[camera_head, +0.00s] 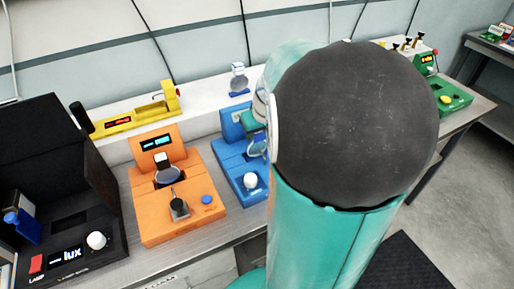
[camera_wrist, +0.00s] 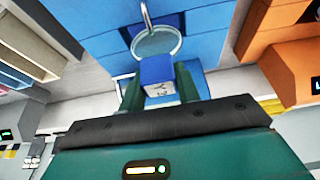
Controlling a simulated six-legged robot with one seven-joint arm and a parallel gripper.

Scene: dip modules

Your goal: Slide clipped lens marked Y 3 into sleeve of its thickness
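In the wrist view, my gripper (camera_wrist: 160,88) has its two green fingers on either side of a blue clip (camera_wrist: 157,70) and appears shut on it. The clip carries a round clear lens (camera_wrist: 157,43). The pale label on the clip is too small to read. Behind the lens is the blue module (camera_wrist: 205,45). In the head view the blue module (camera_head: 229,160) stands right of the orange one, and my arm covers part of it and most of my gripper. I cannot tell whether the lens touches the module.
The orange module (camera_head: 180,215) holds a lens on its display side. A black lamp box (camera_head: 75,205) stands at the left, a yellow module (camera_head: 128,120) behind. Another lens on a blue clip (camera_head: 238,78) stands on the white ledge. A green module (camera_head: 450,97) is at the right.

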